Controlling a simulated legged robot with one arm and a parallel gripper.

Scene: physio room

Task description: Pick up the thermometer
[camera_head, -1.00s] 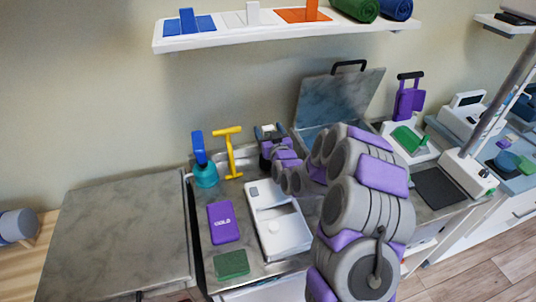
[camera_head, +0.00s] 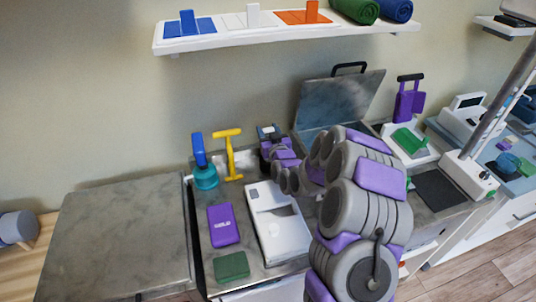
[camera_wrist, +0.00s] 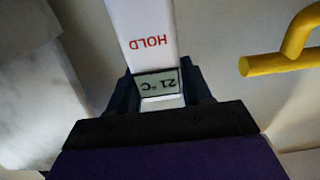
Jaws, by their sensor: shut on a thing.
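In the head view my gripper (camera_head: 268,134) is small, near the wall behind the metal counter, just right of the yellow T-shaped tool. The thermometer is mostly hidden there by my gripper and arm. I cannot tell from the head view whether it touches anything below.
The yellow T-shaped tool (camera_head: 233,155) stands close left of my gripper and shows in the wrist view (camera_wrist: 290,50). A teal-and-blue tool (camera_head: 204,172), purple pack (camera_head: 223,225), green block (camera_head: 231,266) and white device (camera_head: 281,235) are nearby. The left countertop (camera_head: 115,240) is clear.

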